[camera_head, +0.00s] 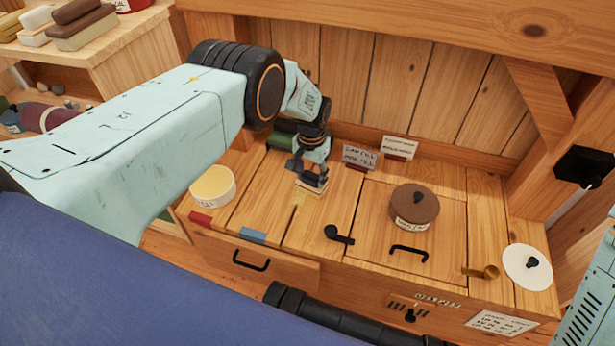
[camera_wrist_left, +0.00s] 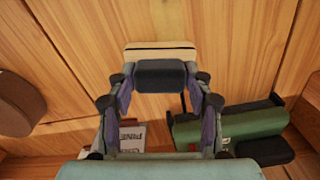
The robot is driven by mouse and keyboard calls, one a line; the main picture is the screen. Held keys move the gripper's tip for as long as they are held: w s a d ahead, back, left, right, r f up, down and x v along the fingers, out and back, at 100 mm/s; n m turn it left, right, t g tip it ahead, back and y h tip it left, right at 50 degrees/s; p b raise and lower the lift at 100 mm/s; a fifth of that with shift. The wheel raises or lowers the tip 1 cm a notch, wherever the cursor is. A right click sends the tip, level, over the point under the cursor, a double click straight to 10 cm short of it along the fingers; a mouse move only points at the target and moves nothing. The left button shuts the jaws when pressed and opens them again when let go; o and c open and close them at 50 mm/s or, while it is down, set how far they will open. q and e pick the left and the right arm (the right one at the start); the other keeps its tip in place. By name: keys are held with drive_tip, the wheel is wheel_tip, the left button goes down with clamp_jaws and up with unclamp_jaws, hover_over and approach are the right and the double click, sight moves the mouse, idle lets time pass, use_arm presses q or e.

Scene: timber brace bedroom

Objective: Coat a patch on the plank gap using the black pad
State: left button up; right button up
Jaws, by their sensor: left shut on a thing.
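My left gripper (camera_head: 312,178) is low over the planked top, near the back. It is shut on the black pad (camera_wrist_left: 160,75), a dark block between the fingers in the left wrist view. A cream block with a dark line (camera_wrist_left: 160,47) shows just beyond it; it also shows under the fingertips in the head view (camera_head: 311,191). I cannot tell whether the two are joined, or whether they touch the wood. A dark plank gap (camera_head: 293,215) runs toward the front from near the gripper. Any coating under the gripper is hidden. My right gripper is out of view.
A cream tub (camera_head: 212,186) stands left of the gripper. A green roll (camera_wrist_left: 230,124) lies close behind it. A brown lidded pot (camera_head: 414,207), a black handle (camera_head: 338,235) and a white lid (camera_head: 527,267) are to the right. Cards (camera_head: 360,157) stand along the back wall.

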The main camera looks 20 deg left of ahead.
use_arm(q)
drive_tip(key=shift+w+a, duration=0.1)
drive_tip(key=shift+w, duration=0.3)
drive_tip(key=shift+s+a+f, duration=0.1)
drive_tip(key=shift+s+a, duration=0.05)
drive_tip(key=shift+a, duration=1.8)
wheel_tip(320, 180, up, 6)
drive_tip(key=p, duration=0.4)
drive_tip(key=shift+f, duration=0.2)
drive_tip(key=shift+r+p, duration=0.25)
drive_tip(key=shift+p, duration=0.05)
wheel_tip(320, 180, up, 3)
drive_tip(key=shift+f+p, duration=0.1)
drive_tip(key=shift+p, duration=0.8)
